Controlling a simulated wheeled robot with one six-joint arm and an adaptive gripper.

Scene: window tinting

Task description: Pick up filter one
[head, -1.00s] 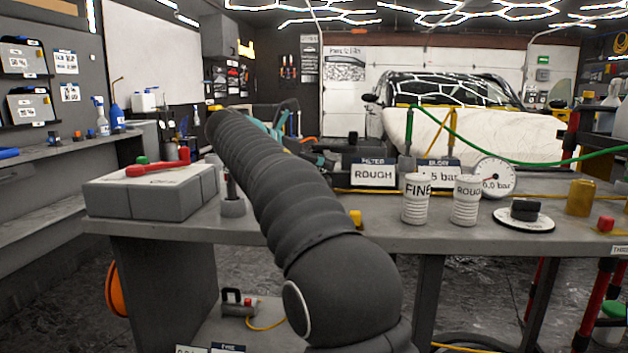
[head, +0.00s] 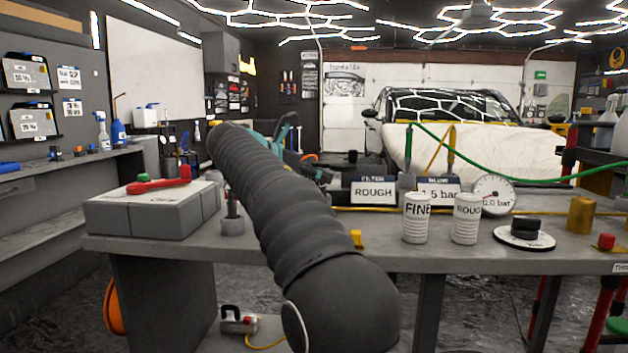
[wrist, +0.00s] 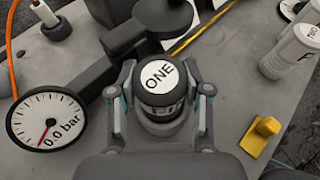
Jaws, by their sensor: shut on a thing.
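Filter one is a small cylinder with a white top marked ONE (wrist: 159,77) and a dark-edged label band below it, upright in the middle of the wrist view. My gripper (wrist: 161,90) has a finger on each side of it and is shut on it. The lower part of the filter is hidden by its own top, so I cannot tell whether it touches the bench. In the head view my arm hides the filter, and only a bit of teal and dark gripper shows beyond the arm.
A round gauge (wrist: 45,120) marked 0.0 bar lies left of the filter. A yellow block (wrist: 262,136) is at right. A filter sign (head: 373,190) stands behind. A grey box (head: 150,212) is left.

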